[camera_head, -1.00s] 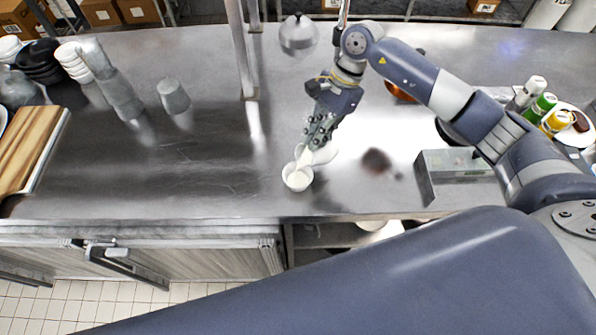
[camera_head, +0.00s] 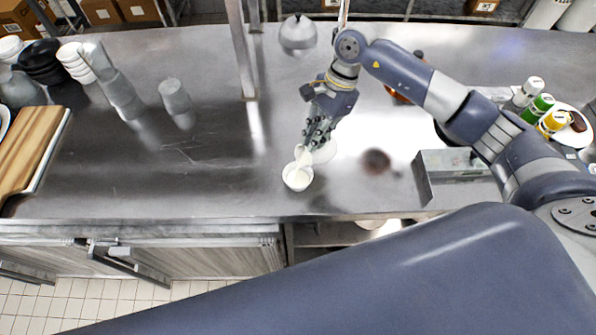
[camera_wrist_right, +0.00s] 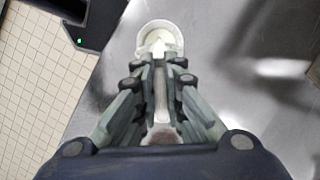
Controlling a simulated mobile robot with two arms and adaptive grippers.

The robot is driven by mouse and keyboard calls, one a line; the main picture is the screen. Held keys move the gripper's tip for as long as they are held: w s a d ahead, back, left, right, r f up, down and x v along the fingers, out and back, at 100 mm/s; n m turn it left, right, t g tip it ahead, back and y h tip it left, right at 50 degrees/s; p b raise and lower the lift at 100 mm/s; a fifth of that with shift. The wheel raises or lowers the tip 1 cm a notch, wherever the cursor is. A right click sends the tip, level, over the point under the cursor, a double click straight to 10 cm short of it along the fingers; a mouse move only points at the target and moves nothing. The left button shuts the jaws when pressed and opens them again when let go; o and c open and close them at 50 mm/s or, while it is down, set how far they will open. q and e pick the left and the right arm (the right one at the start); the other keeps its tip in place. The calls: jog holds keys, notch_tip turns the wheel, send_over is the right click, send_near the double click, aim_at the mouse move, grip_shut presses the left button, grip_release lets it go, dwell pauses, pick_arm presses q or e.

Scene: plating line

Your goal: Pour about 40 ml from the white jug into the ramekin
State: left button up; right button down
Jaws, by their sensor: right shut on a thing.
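The white ramekin (camera_head: 297,179) stands on the steel counter near its front edge, with pale content inside; it also shows at the top of the right wrist view (camera_wrist_right: 146,50). My right gripper (camera_head: 312,142) is just above and behind it, shut on the white jug (camera_head: 302,157). The jug is tilted, with its lip over the ramekin. In the right wrist view the jug (camera_wrist_right: 161,92) lies between the fingers and points at the ramekin. The fingers hide much of the jug, and I cannot make out a separate stream. My left gripper is out of view.
A grey metal box (camera_head: 455,166) stands to the right on the counter (camera_head: 220,150). Bottles on a white plate (camera_head: 567,137) are farther right. A wooden board (camera_head: 30,150) and stacked bowls (camera_head: 75,62) are at the left. The counter left of the ramekin is clear.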

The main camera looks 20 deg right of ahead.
jog(key=shift+a, duration=0.1)
jog(key=shift+f, duration=0.15)
jog(key=b, duration=0.2)
jog(key=d+f+y+b, duration=0.1)
jog(key=b, duration=0.2)
jog(key=shift+w+d+f, duration=0.15)
jog(key=shift+f, duration=0.1)
jog(key=y+b, duration=0.1)
jog(key=d+y+b, duration=0.1)
jog(key=b, duration=0.1)
jog(key=g+b, duration=0.1)
jog(key=shift+w+d+r+y+b, duration=0.25)
jog(key=shift+w+r+y+b, duration=0.05)
jog(key=shift+r+y, duration=0.1)
jog(key=shift+r, duration=0.25)
jog(key=shift+s+a+r+p, duration=0.1)
jog(key=shift+a+r+p, duration=0.1)
jog(key=shift+p, duration=0.1)
jog(key=shift+d+f, duration=0.1)
jog(key=shift+d, duration=0.05)
